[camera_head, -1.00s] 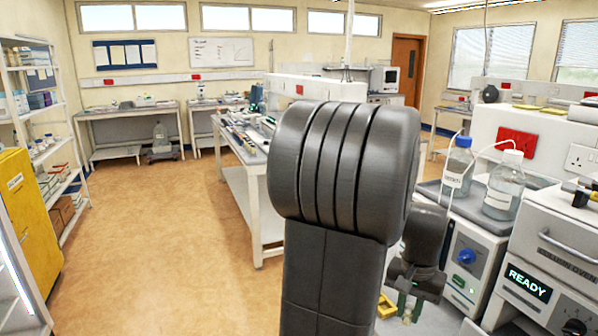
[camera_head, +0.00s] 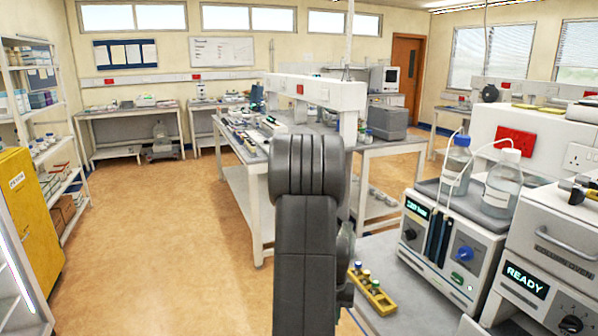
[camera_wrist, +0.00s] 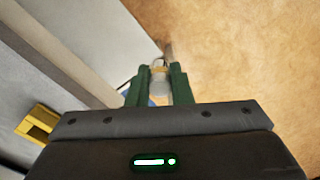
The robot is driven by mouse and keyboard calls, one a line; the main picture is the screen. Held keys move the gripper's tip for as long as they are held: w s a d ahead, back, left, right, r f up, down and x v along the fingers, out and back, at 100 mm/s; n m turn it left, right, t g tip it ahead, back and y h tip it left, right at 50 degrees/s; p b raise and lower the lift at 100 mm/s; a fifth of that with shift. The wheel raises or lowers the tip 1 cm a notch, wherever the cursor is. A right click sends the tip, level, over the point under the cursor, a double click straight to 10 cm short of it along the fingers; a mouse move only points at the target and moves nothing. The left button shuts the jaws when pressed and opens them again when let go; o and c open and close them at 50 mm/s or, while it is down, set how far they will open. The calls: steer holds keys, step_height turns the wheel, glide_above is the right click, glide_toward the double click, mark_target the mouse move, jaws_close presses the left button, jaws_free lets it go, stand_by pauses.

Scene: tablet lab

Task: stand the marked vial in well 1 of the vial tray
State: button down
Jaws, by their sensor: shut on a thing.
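Any mark on the vial is too small to make out. The yellow vial tray (camera_head: 377,301) lies on the right-hand bench in the head view, with several capped vials in it. A yellow piece that looks like this tray also shows at the left of the wrist view (camera_wrist: 36,124). The gripper is apart from it. In the head view my arm hides the gripper and the held vial. I cannot read the well numbers.
A pump unit (camera_head: 440,240) with bottles (camera_head: 501,185) on top stands behind the tray, and an oven marked READY (camera_head: 545,270) stands to its right. The bench (camera_head: 400,258) around the tray has some bare room. Open floor (camera_head: 150,240) lies to the left.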

steer(key=w+a+f+n, duration=0.1)
steer(key=a+f+n, duration=0.1)
steer(key=a+f, duration=0.5)
steer(key=shift+w+a+f, duration=0.25)
steer(key=shift+w+a, duration=0.1)
steer(key=shift+a, duration=0.5)
